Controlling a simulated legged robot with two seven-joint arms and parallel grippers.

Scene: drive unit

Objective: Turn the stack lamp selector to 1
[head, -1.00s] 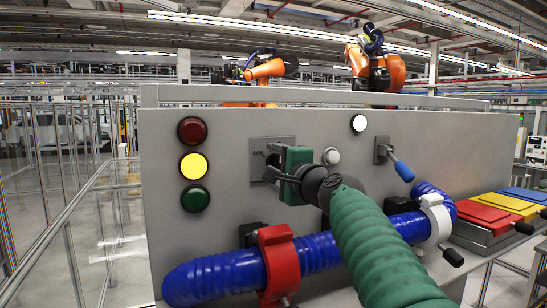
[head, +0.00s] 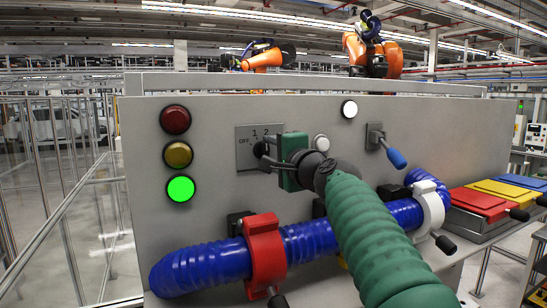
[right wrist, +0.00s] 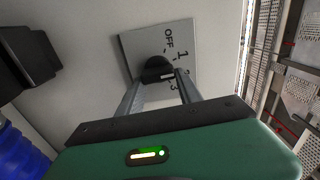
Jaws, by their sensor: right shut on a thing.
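The lamp selector is a black knob (right wrist: 158,66) on a grey plate (head: 245,160) marked OFF, 1 and 2 in the head view. The plate also shows in the right wrist view (right wrist: 136,45), with OFF, 1 and 3 readable. My right gripper (head: 264,157) is at the knob, its two fingers on either side of it in the right wrist view (right wrist: 160,84), shut on it. A white mark shows on the knob; its exact setting is partly hidden. In the stack, the green lamp (head: 181,189) is lit; the yellow (head: 178,154) and red (head: 176,120) lamps are dark. My left gripper is out of view.
A blue ribbed hose (head: 205,268) runs below the selector, held by a red clamp (head: 264,256) and a white clamp (head: 430,208). A blue-handled lever (head: 395,158) and a lit white lamp (head: 350,109) are to the right.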

